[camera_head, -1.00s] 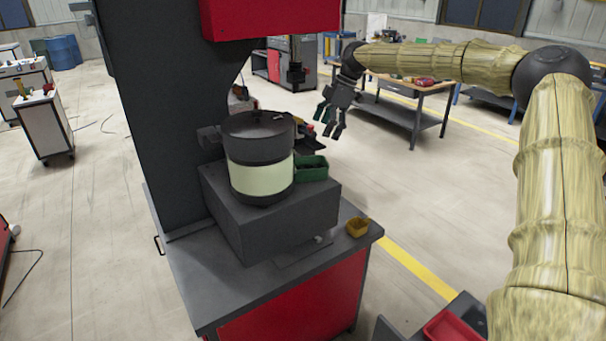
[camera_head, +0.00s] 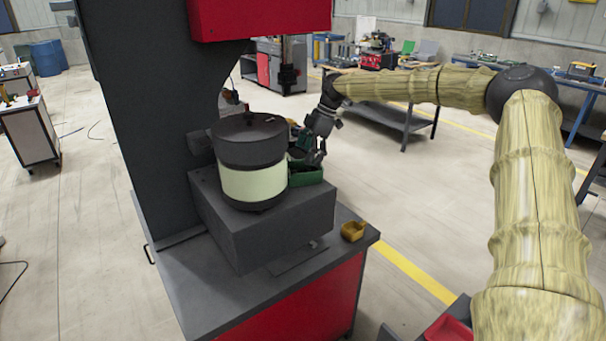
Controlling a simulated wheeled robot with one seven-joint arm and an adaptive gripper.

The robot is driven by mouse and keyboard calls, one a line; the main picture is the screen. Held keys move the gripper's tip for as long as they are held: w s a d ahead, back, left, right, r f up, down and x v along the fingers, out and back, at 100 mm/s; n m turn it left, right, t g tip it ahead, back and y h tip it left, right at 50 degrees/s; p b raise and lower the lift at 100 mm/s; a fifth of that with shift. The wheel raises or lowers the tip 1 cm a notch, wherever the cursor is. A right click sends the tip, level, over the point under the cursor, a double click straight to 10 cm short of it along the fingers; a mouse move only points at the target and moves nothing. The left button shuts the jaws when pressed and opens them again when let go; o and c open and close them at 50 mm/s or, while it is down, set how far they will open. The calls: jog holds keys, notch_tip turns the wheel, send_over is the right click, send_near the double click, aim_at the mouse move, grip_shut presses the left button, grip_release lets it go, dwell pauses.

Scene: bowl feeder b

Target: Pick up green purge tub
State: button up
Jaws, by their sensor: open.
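The green purge tub (camera_head: 308,176) is an open-topped box on the grey block, just right of the bowl feeder (camera_head: 252,182). My gripper (camera_head: 308,161) is at the tub's top, fingers pointing down, and covers part of its far side. The fingers are apart. I cannot tell whether they touch the tub's wall.
The feeder's dark and pale drum stands close to the left of my gripper. A grey machine column (camera_head: 150,120) rises behind it. A red tray (camera_head: 452,330) is at the bottom right.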

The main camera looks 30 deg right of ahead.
aim_at(303, 167)
jog(key=shift+s+a+f+p, duration=0.1)
jog(key=shift+a+f+p, duration=0.15)
jog(key=shift+p, duration=0.25)
jog(key=p+x, duration=0.1)
jog(key=x, duration=0.1)
jog(key=shift+d+f+p, duration=0.1)
jog(key=shift+f+p, duration=0.25)
jog(key=shift+f, duration=0.05)
jog(key=shift+p+x, duration=0.35)
jog(key=shift+x, duration=0.55)
jog(key=shift+s, duration=0.1)
jog(key=shift+f, duration=0.3)
jog(key=c, duration=1.3)
jog(key=shift+o, duration=0.2)
jog(key=shift+r, duration=0.25)
